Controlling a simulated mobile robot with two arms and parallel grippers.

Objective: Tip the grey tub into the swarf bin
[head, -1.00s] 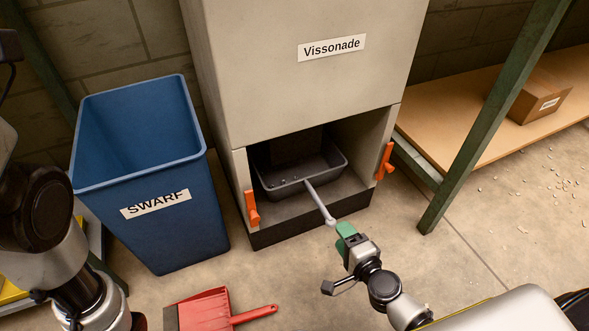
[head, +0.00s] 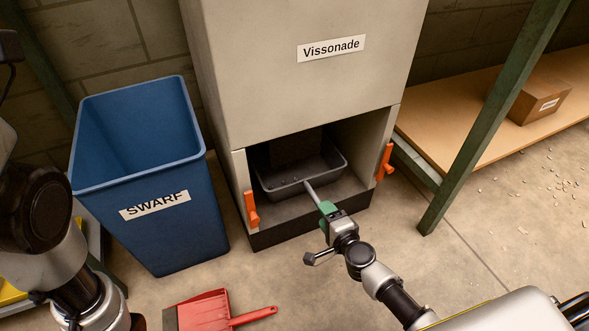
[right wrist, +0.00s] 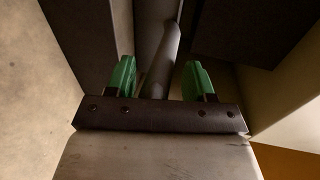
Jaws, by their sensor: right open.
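The grey tub (head: 283,192) sits in the open bay at the bottom of the Vissonade cabinet, with small bits inside. Its grey bar handle (head: 312,193) sticks out over the bay's front lip. My right gripper (head: 328,212) has green fingers and is at the handle. In the right wrist view, the open fingers (right wrist: 158,72) stand one on each side of the handle (right wrist: 163,60), with a gap on both sides. The blue swarf bin (head: 178,238) stands upright left of the cabinet, open at the top. My left arm shows at the left edge; its gripper is not seen.
Orange clips (head: 251,209) and (head: 386,161) flank the bay mouth. A red dustpan (head: 207,312) lies on the floor in front of the bin. A green-legged shelf (head: 470,125) with a cardboard box (head: 533,92) stands at right. Floor before the cabinet is mostly clear.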

